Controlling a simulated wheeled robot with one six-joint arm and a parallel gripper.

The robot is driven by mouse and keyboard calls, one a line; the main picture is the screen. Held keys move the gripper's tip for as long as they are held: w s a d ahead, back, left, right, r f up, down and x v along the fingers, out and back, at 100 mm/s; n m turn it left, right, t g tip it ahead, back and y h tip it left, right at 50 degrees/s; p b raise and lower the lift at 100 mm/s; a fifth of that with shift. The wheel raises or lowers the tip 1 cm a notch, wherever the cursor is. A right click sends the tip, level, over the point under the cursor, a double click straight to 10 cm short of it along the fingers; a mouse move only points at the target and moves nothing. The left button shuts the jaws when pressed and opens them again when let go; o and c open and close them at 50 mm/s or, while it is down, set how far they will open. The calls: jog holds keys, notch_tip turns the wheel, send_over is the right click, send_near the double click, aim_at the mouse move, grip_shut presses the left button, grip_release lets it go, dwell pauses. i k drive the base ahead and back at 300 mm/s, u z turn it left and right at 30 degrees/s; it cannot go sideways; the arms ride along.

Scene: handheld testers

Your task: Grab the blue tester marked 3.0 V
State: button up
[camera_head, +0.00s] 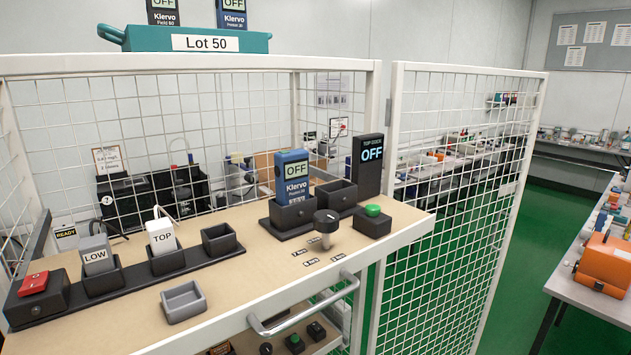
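A blue tester (293,180) stands upright in a dark holder (293,213) on the tan bench; its screen reads OFF and its label starts with Klervo. Another blue Klervo tester (232,18) and a darker Klervo tester (163,16) stand in a teal bin (134,41) marked Lot 50, with their tops cut off by the picture edge. Their screens also read OFF. No 3.0 V mark is readable on any tester. My gripper is not in view.
On the bench (240,272) are a red switch (34,283), LOW (97,254) and TOP (162,237) blocks in holders, an empty holder (219,240), a grey tray (184,302), a black knob (327,222), a green button (372,210) and a black OFF display (370,165). White mesh (455,220) stands behind and right.

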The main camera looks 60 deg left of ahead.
aim_at(292, 167)
jog(key=u, duration=0.4)
jog(key=i, duration=0.7)
jog(key=u, duration=0.6)
